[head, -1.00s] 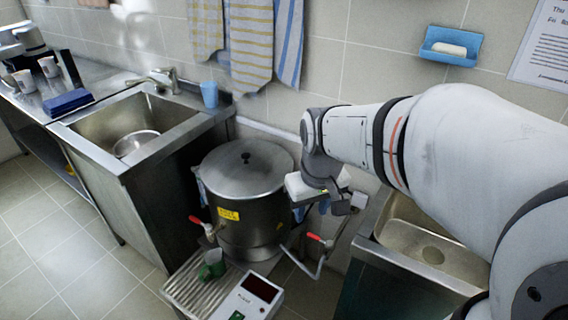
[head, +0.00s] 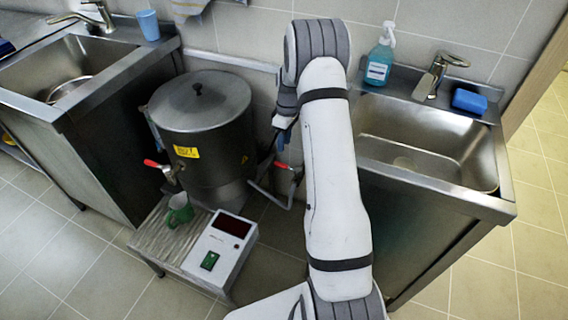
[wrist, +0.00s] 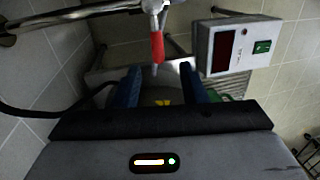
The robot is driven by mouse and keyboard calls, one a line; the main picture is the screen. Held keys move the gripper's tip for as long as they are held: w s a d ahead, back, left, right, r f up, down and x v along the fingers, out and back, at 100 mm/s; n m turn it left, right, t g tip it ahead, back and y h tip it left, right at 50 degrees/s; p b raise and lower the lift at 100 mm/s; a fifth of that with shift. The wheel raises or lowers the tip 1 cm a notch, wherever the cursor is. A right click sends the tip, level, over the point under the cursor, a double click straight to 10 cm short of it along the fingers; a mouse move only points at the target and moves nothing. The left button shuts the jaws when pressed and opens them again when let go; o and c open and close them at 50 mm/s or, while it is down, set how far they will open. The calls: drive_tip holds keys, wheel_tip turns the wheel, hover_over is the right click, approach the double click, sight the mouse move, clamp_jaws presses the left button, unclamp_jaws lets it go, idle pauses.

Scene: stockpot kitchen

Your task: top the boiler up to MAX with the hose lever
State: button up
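The boiler (head: 200,125) is a dark steel pot with its lid on and a yellow label; no water level or MAX mark can be made out. The red hose lever (head: 281,165) sits on a pipe low at the boiler's right side. It also shows in the wrist view (wrist: 157,46), pointing down the picture, just above the gap between my fingertips. My gripper (wrist: 160,80) is open, with two blue fingers apart and nothing clearly held. In the head view my arm partly hides the gripper beside the boiler's right side.
A second red-handled tap (head: 152,164) is on the boiler's left front, near a green mug (head: 180,209) on a slatted stand (head: 160,240). A white control box (head: 220,245) with a dark display stands beside it. Sinks (head: 425,145) flank the boiler on both sides.

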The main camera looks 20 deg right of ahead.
sight(287, 168)
drive_tip(key=f, duration=0.5)
drive_tip(key=s+f, duration=0.1)
drive_tip(key=f, duration=0.2)
drive_tip(key=shift+a+f+b, duration=0.35)
drive_tip(key=shift+b, duration=0.05)
clamp_jaws()
